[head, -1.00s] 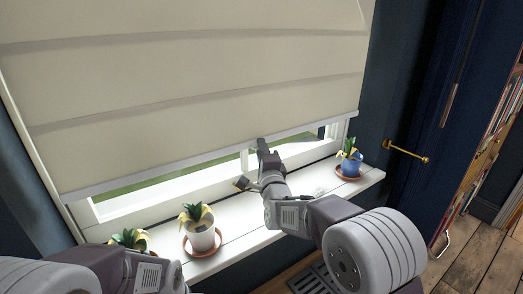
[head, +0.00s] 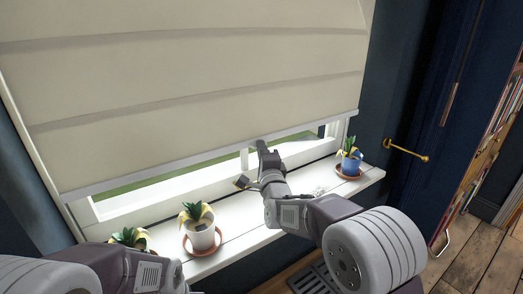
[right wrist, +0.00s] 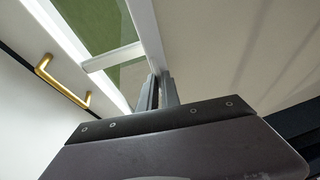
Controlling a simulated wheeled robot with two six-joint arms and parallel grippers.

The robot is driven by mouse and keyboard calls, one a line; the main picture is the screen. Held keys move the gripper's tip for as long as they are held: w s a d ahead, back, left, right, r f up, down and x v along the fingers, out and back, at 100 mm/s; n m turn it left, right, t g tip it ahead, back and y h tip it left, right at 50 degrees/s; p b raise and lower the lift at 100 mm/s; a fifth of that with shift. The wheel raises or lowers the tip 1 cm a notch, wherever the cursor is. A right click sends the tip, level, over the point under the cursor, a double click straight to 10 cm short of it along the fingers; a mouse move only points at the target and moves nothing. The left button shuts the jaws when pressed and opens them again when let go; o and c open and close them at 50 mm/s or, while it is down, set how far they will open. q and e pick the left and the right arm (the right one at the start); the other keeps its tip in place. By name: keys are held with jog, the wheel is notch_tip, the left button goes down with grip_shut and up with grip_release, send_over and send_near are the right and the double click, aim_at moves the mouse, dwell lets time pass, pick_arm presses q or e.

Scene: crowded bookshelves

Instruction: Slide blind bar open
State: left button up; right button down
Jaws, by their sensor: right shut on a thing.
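A cream fabric blind (head: 200,75) covers most of the window in the head view, with a pale bar (head: 150,166) along its bottom edge. A strip of window shows below the bar. My right gripper (head: 262,148) is at the bar, right of its middle, shut on it. In the right wrist view the two fingers (right wrist: 157,92) close on the end of the visible bar (right wrist: 147,32). The exact contact is partly hidden by the fingers. My left arm comes in at the lower left, but its gripper is out of view.
A white sill (head: 240,225) runs below the window. It holds a white-potted plant (head: 200,236), a blue-potted plant (head: 350,163) and a partly hidden plant (head: 130,238). A brass handle (right wrist: 62,85) shows in the right wrist view. Dark curtain and bookshelves are at right.

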jog(key=shift+r, duration=0.1)
dwell(0.7)
notch_tip(320, 180, up, 58)
jog(key=p, duration=4.2)
jog(key=shift+r, duration=0.25)
jog(key=c, duration=1.6)
grip_release()
jog(key=shift+s+f, duration=0.1)
jog(key=shift+s, duration=0.05)
